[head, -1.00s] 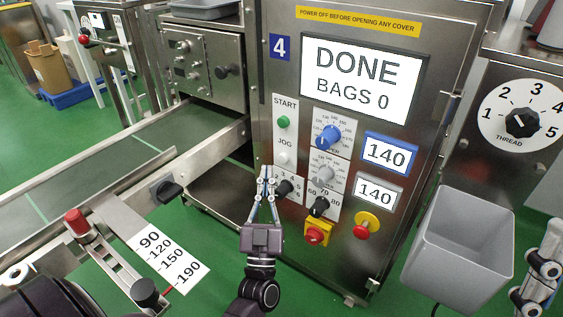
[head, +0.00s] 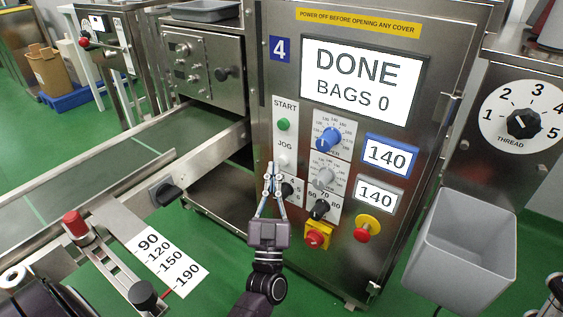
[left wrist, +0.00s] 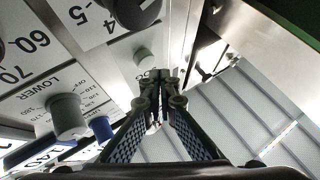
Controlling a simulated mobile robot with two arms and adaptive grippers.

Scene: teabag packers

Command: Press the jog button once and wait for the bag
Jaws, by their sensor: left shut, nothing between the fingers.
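The jog button (head: 283,160) is a small white round button under the word JOG on the machine's front panel. It also shows in the left wrist view (left wrist: 143,55), just above and left of my fingertips. My left gripper (head: 271,166) is shut and empty, its tips pointing up just left of and below the button. I cannot tell whether the tips touch the panel. The green start button (head: 284,125) is above. The screen (head: 361,80) reads DONE, BAGS 0. A part of my right gripper (head: 553,295) shows at the right edge, mostly cut off.
Several knobs (head: 328,138) sit right of the buttons, close to the gripper. A red and yellow stop button (head: 367,228) is lower right. A grey bin (head: 462,245) hangs at the right. The conveyor belt (head: 80,180) at the left is bare.

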